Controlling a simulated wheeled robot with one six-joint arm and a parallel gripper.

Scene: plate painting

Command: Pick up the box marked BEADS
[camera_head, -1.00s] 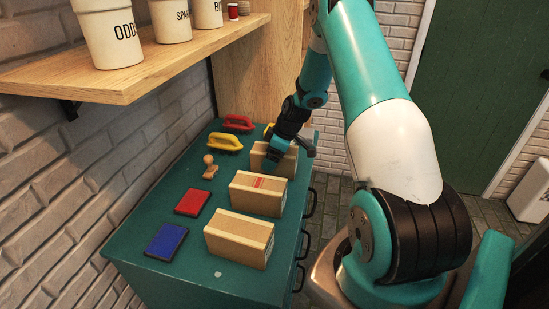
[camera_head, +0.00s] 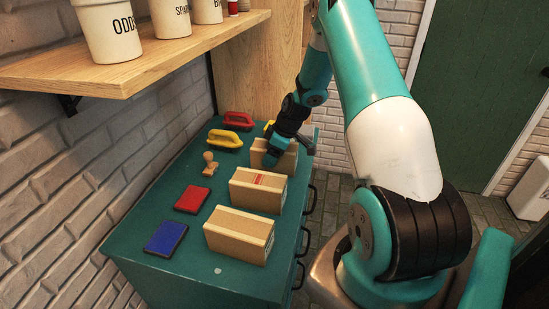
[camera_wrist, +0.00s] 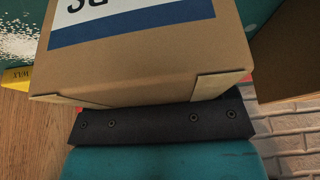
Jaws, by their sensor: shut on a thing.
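The farthest cardboard box (camera_head: 289,160) is at the back right of the green cabinet top. My gripper (camera_head: 274,158) is over it and shut on it. In the wrist view the held box (camera_wrist: 140,72) fills the upper middle, against the dark gripper pad (camera_wrist: 160,122). Its white label with a blue stripe (camera_wrist: 130,28) shows upside-down letters that seem to end in DS; the top edge of the frame cuts off the rest. Whether the box is clear of the cabinet top cannot be told.
Two more boxes, one with a red mark (camera_head: 258,190) and a plain-looking one (camera_head: 238,236), stand nearer on the cabinet (camera_head: 205,265). Red (camera_head: 192,199) and blue (camera_head: 166,238) pads, a wooden stamp (camera_head: 209,164) and handled tools (camera_head: 225,139) lie to their left. A shelf (camera_head: 150,65) overhangs at left.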

